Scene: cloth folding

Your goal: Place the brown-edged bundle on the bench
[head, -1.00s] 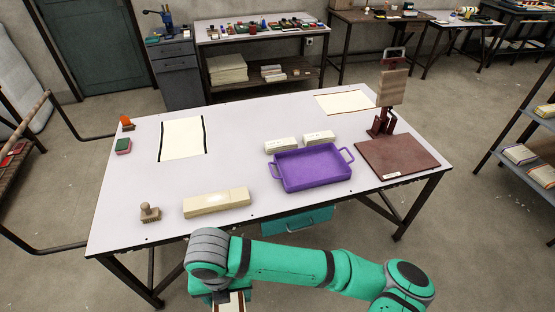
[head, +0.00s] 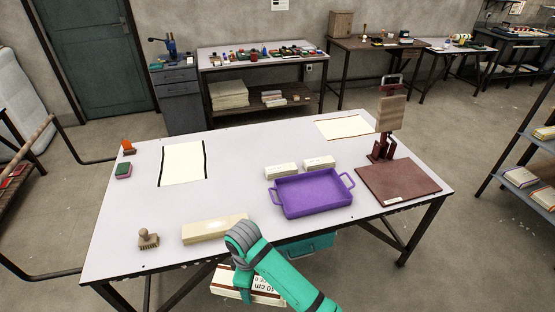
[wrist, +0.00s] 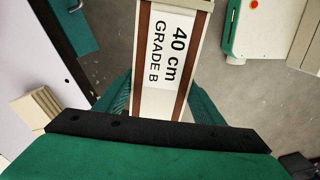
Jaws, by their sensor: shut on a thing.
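The brown-edged bundle (head: 222,290) is cream with brown strips along its long edges. In the wrist view the bundle (wrist: 165,75) has a white label reading "40 cm GRADE B". My gripper (head: 243,286) is shut on it, with a green finger at either side in the wrist view (wrist: 162,98). In the head view it hangs in front of the bench's near edge, over the floor, partly hidden by my arm. The bench (head: 125,215) is a large pale-topped table on dark legs.
On the bench, a cream block (head: 210,230) lies near the front edge beside a wooden-handled brush (head: 148,238). A purple tray (head: 312,194), two pale bundles (head: 281,171), a brown board (head: 398,183) and black-edged cloth (head: 183,164) lie farther back. The left-centre top is clear.

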